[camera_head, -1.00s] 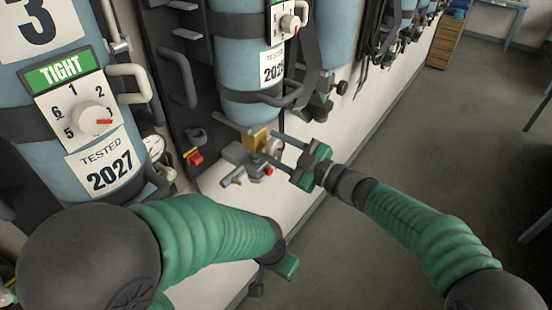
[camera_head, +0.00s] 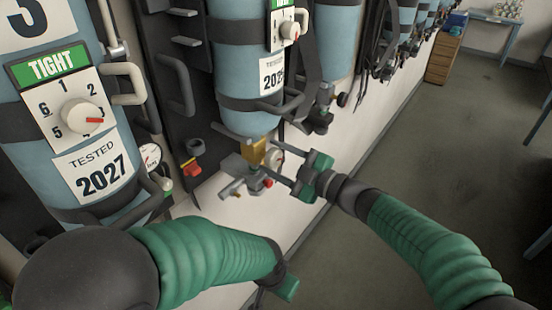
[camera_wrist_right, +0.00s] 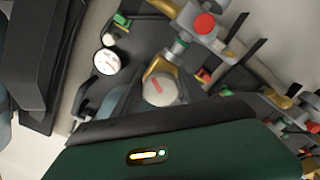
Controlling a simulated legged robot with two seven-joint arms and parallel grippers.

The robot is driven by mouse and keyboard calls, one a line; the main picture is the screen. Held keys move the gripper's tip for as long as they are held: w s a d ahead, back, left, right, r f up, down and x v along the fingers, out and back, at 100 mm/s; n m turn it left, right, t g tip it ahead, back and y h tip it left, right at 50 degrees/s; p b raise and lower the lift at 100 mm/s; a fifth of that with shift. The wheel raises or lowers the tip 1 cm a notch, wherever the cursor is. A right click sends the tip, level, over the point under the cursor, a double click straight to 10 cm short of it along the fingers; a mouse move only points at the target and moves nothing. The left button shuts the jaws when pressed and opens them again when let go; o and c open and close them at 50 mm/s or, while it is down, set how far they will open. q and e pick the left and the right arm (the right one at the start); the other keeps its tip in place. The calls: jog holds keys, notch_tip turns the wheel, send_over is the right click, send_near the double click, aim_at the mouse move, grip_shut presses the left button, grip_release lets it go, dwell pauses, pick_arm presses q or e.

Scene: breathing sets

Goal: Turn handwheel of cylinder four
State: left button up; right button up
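The handwheel (camera_head: 277,160) is a small pale round knob on the brass valve (camera_head: 254,153) under the blue cylinder (camera_head: 247,80) right of cylinder 3. In the right wrist view the handwheel (camera_wrist_right: 160,88) faces me with a red mark on it. My right gripper (camera_head: 275,162) reaches in from the right, its two dark fingers apart, one on either side of the handwheel. Contact with the wheel cannot be made out. My left gripper (camera_head: 288,287) shows only as a green piece low in the middle; its fingers are hidden behind my left arm.
Cylinder 3 (camera_head: 75,210), with a "TIGHT" dial card, stands at the left. A pressure gauge (camera_wrist_right: 108,62) and a red fitting (camera_wrist_right: 204,23) lie close around the valve. More cylinders and hoses line the wall.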

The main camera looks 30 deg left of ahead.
jog(key=shift+o, duration=1.3)
jog(key=shift+a, duration=0.1)
jog(key=shift+a+f, duration=0.1)
jog(key=shift+a, duration=0.05)
jog(key=d+b, duration=0.1)
jog(key=d, duration=0.4)
jog(key=d+b, duration=0.1)
jog(key=d, duration=0.5)
jog(key=s+d+b, duration=0.1)
jog(key=d, duration=0.4)
jog(key=shift+s+d, duration=0.1)
jog(key=shift+d, duration=0.3)
dwell(4.4)
